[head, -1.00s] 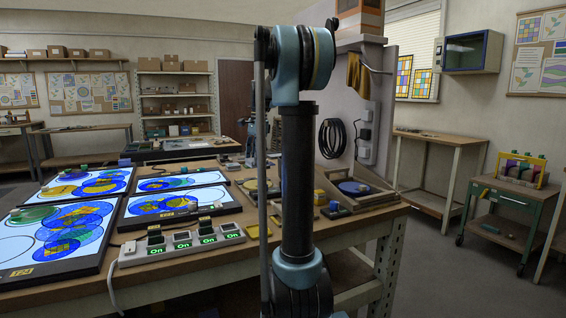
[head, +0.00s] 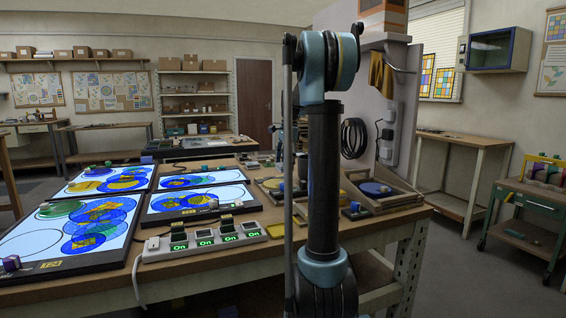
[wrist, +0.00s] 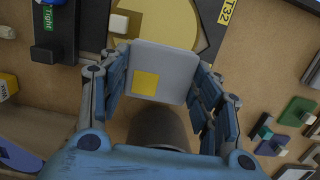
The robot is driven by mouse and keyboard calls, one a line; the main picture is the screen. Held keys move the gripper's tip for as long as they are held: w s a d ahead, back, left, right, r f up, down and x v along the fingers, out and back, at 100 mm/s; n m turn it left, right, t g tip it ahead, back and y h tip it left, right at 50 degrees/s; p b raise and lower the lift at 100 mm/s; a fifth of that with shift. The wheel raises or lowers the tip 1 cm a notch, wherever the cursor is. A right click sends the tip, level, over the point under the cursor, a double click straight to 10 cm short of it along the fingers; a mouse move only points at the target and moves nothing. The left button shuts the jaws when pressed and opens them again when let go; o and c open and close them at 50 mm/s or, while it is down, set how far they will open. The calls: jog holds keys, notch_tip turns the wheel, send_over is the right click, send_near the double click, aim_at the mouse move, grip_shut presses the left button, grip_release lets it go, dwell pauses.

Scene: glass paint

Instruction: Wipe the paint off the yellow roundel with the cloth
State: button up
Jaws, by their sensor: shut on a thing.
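In the wrist view the yellow roundel (wrist: 150,20) lies at the top edge on a dark plate marked T32, partly cut off by the picture and partly covered by what I hold. My gripper (wrist: 157,75) is shut on a pale grey flat piece with a yellow square (wrist: 170,58), which looks like the cloth. It appears over the near edge of the roundel; I cannot tell whether it touches. In the head view my arm hides the gripper.
A white peg (wrist: 118,22) stands at the roundel's left side. A tray with a blue disc (head: 376,189) lies right of my arm. Lit panels with blue and yellow discs (head: 95,225) and a switch strip (head: 200,242) fill the bench's left. A yellow cloth (head: 380,72) hangs on a hook.

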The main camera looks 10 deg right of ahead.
aim_at(268, 183)
notch_tip(268, 183, down, 4)
jog(key=shift+r, duration=0.1)
jog(key=shift+w+a, duration=0.95)
jog(key=s+a, duration=0.1)
jog(key=a, duration=0.1)
jog(key=s+a, duration=0.1)
jog(key=a, duration=0.1)
jog(key=shift+s+r, duration=0.1)
jog(key=shift+s, duration=0.3)
jog(key=shift+s+a, duration=0.4)
jog(key=shift+a, duration=0.2)
jog(key=shift+f, duration=0.6)
jog(key=shift+d, duration=0.1)
